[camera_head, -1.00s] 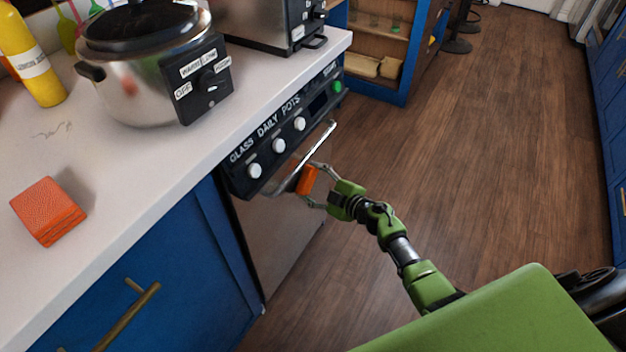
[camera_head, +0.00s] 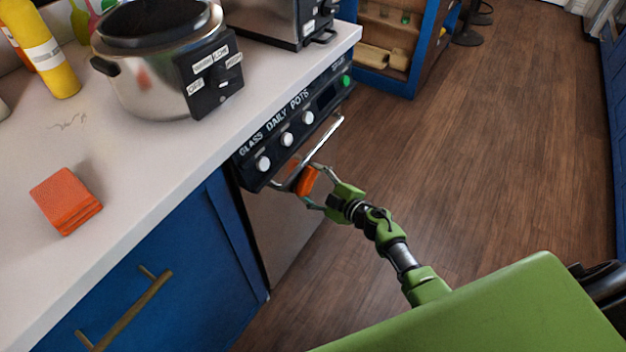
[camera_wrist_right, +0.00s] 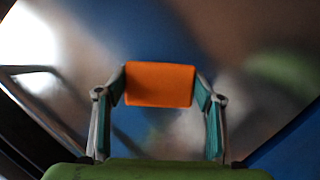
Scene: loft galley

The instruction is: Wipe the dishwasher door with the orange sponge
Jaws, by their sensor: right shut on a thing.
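The dishwasher door (camera_head: 276,232) is a steel panel under a black control strip, with a bar handle (camera_head: 322,146) across its top. My right gripper (camera_head: 307,184) is shut on the orange sponge (camera_head: 307,181), just in front of the door near the handle. In the right wrist view the sponge (camera_wrist_right: 160,84) sits between the two fingertips, with the blurred shiny door (camera_wrist_right: 60,45) behind it. I cannot tell whether the sponge touches the door. My left gripper is not in view.
A reddish-orange block (camera_head: 66,200) lies on the white counter (camera_head: 150,170). A steel cooker (camera_head: 160,70) and a yellow bottle (camera_head: 48,55) stand farther back. A blue cabinet (camera_head: 190,270) adjoins the dishwasher. Wooden floor (camera_head: 480,140) to the right is clear.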

